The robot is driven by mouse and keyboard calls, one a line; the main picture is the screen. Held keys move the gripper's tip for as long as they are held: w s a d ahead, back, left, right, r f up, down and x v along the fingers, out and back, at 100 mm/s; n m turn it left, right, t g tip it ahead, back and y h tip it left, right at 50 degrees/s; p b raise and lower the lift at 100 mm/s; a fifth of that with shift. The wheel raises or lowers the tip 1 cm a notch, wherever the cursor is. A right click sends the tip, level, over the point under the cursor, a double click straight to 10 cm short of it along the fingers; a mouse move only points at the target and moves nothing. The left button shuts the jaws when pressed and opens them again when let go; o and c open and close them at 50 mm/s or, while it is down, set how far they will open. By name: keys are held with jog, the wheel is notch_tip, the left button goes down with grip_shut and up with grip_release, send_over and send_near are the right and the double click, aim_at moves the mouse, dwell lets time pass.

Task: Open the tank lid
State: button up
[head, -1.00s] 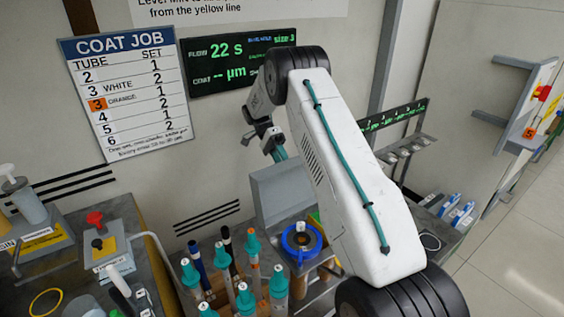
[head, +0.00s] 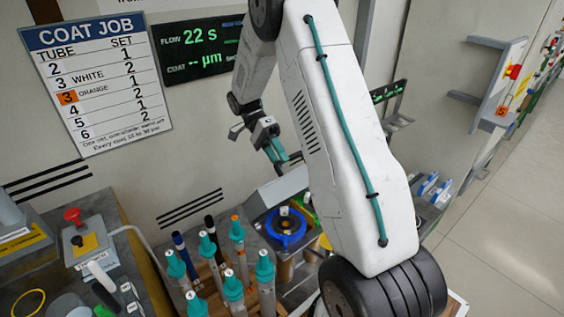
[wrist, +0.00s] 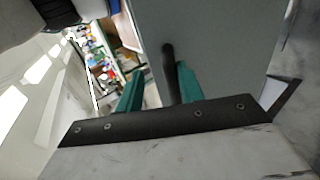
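My gripper (head: 276,153) hangs in front of the wall, above a grey panel (head: 280,190) behind a blue ring (head: 285,228). The panel looks like the tank lid, but I cannot be sure; my arm hides its right side. In the wrist view, the two teal fingers (wrist: 158,88) are apart. A large plain grey surface (wrist: 215,45) fills the right side ahead of them. A dark bar (wrist: 169,65) shows between the fingers, close to the right one; contact cannot be told.
Several teal-capped tubes (head: 234,286) stand in front of the blue ring. A control box with a red knob (head: 88,240) is at the left. The coat job board (head: 95,85) and flow display (head: 195,50) are on the wall. Open floor (head: 505,240) lies at the right.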

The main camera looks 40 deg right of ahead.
jog(key=shift+s+a+r, duration=0.1)
jog(key=shift+s+a, duration=0.15)
jog(key=shift+s, duration=0.5)
jog(key=shift+s+a+r, duration=0.1)
jog(key=shift+s+a, duration=0.15)
jog(key=shift+s, duration=0.45)
jog(key=shift+v, duration=0.9)
jog(key=shift+o, duration=1.2)
jog(key=shift+v, duration=0.9)
jog(key=shift+w+r, duration=0.2)
jog(key=shift+r, duration=0.05)
jog(key=shift+c, duration=1.2)
jog(key=shift+v, duration=2.35)
